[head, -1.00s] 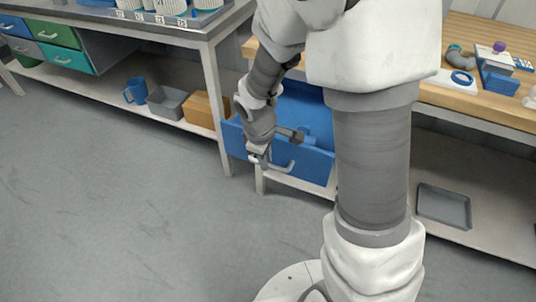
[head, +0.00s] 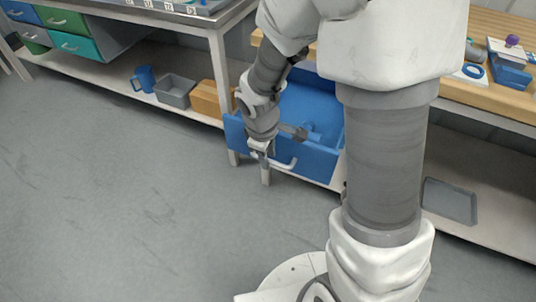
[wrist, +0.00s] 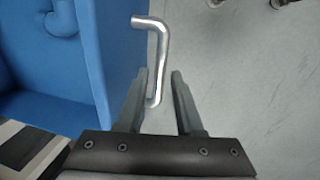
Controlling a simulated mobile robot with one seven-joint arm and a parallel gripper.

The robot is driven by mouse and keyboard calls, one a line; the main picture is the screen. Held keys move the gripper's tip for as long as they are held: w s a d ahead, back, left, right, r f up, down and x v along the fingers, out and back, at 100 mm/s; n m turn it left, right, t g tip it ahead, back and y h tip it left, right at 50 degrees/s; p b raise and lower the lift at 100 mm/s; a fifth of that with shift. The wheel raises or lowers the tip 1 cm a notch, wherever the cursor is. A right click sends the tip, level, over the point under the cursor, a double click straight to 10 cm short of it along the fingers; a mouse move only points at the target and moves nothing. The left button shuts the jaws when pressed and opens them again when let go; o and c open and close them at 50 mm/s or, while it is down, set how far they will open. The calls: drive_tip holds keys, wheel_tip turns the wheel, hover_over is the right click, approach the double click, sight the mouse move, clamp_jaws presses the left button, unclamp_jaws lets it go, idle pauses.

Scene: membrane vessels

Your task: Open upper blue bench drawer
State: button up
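The blue bench drawer (head: 310,163) stands well out from under the wooden bench at the right, with its inside showing. In the wrist view its blue front panel (wrist: 115,50) runs down the left side. Its silver bar handle (wrist: 155,55) also shows in the head view (head: 287,165). My gripper (head: 262,153) is at the left part of the handle. In the wrist view my gripper's two fingers (wrist: 159,78) are apart, one on each side of the handle's near end, with gaps visible. A blue curved part (wrist: 62,22) lies inside the drawer.
A blue mug (head: 144,78), a grey bin (head: 174,93) and a cardboard box (head: 210,99) sit on the left bench's lower shelf. A grey tray (head: 450,201) lies on the right lower shelf. The floor in front of the drawer is clear.

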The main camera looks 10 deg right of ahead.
drive_tip(key=shift+o, duration=0.5)
wheel_tip(320, 180, up, 17)
drive_tip(key=s+a+p, duration=0.2)
drive_tip(key=p, duration=0.4)
drive_tip(key=shift+s+p, duration=0.3)
drive_tip(key=shift+s, duration=0.05)
drive_tip(key=s+d+r+m+t+y, duration=0.1)
drive_tip(key=s+d+r+m+t, duration=0.15)
drive_tip(key=s+r+m, duration=0.3)
drive_tip(key=s+d+r+m+t, duration=0.1)
drive_tip(key=s+d+r+m, duration=0.3)
drive_tip(key=s+r+m, duration=0.15)
wheel_tip(320, 180, up, 16)
drive_tip(key=p, duration=1.5)
drive_tip(key=shift+s+d, duration=0.15)
drive_tip(key=shift+s, duration=0.3)
